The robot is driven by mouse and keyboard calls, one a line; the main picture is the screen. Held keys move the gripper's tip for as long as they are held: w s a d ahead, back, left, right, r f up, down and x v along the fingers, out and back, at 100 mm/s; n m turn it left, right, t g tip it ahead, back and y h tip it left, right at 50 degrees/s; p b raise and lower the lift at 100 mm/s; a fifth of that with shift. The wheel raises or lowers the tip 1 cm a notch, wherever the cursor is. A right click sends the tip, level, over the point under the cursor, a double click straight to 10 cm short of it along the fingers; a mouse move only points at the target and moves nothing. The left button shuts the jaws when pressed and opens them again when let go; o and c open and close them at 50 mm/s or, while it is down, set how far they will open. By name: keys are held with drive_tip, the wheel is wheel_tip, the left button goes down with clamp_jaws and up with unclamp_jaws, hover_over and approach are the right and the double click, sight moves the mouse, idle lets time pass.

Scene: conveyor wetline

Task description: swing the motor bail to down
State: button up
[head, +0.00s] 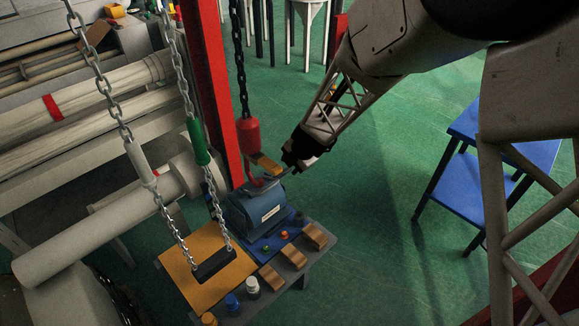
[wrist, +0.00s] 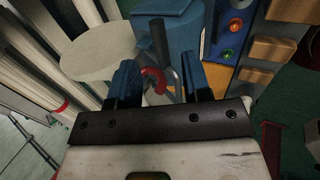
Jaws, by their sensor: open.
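The blue motor (head: 262,212), with a pale label, sits on the bench near the middle of the head view; its blue body also shows in the wrist view (wrist: 178,32). My gripper (head: 281,170) is above the motor's top, pointing down towards it. In the wrist view my gripper (wrist: 163,72) is open, one blue finger on each side. Between the fingers are a red hook (wrist: 153,82), a dark rod-like grip (wrist: 160,42) and a thin grey curved bail (wrist: 174,76). The bail appears raised over the motor. I cannot tell whether the hook touches it.
A red hoist block (head: 248,135) hangs on a chain beside my gripper, near a red post (head: 210,80). Two more chains (head: 180,90) carry a dark bar (head: 214,265) at left. Brown blocks (head: 293,257) and buttons lie on the bench. Green floor at right is clear before a blue stool (head: 480,185).

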drive_tip(key=shift+v, duration=1.45)
